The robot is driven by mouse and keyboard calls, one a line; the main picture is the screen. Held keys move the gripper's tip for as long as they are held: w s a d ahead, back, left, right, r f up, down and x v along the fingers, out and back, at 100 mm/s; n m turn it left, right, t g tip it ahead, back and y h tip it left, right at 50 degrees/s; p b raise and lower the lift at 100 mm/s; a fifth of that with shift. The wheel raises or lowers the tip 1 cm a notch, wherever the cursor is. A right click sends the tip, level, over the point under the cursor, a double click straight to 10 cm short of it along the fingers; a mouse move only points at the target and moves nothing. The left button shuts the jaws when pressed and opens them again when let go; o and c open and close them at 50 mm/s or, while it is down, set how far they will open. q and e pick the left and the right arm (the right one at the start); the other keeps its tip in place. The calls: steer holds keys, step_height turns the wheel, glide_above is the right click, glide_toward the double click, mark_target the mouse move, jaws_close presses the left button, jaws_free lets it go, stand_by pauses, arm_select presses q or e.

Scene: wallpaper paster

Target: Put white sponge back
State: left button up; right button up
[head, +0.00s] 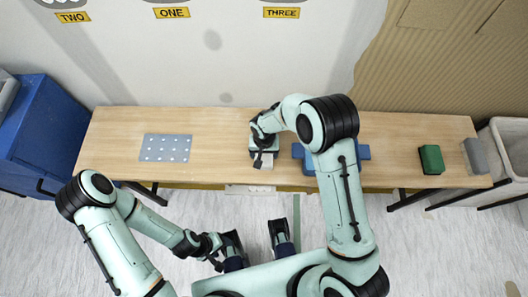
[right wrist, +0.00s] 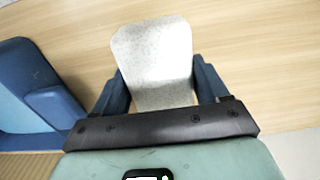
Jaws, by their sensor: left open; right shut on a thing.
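The white speckled sponge (right wrist: 155,55) is between the two blue fingers of my right gripper (right wrist: 163,92), which is shut on it. In the head view, my right gripper (head: 263,160) is over the middle of the wooden table (head: 215,125), near its front edge; the sponge (head: 266,162) shows only partly beneath it. I cannot tell whether the sponge touches the table. My left gripper (head: 218,257) is open and empty, low in front of the table, away from the sponge.
A blue object (head: 298,152) sits right of my right gripper, partly hidden by my arm; it also shows in the wrist view (right wrist: 35,85). A green block (head: 431,160) and grey block (head: 474,156) lie at the right. A dotted grey-blue mat (head: 166,148) lies left; table between is clear.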

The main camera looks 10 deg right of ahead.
steer(key=shift+f+b, duration=0.25)
steer(key=shift+b, duration=0.05)
steer(key=o, duration=1.1)
steer(key=shift+r+p, duration=0.15)
steer(key=shift+p, duration=0.15)
steer(key=r, duration=0.4)
steer(key=r+p, duration=0.1)
steer(key=r, duration=0.8)
steer(key=shift+s+r, duration=0.2)
steer(key=shift+s, duration=0.1)
steer(key=shift+f, duration=0.1)
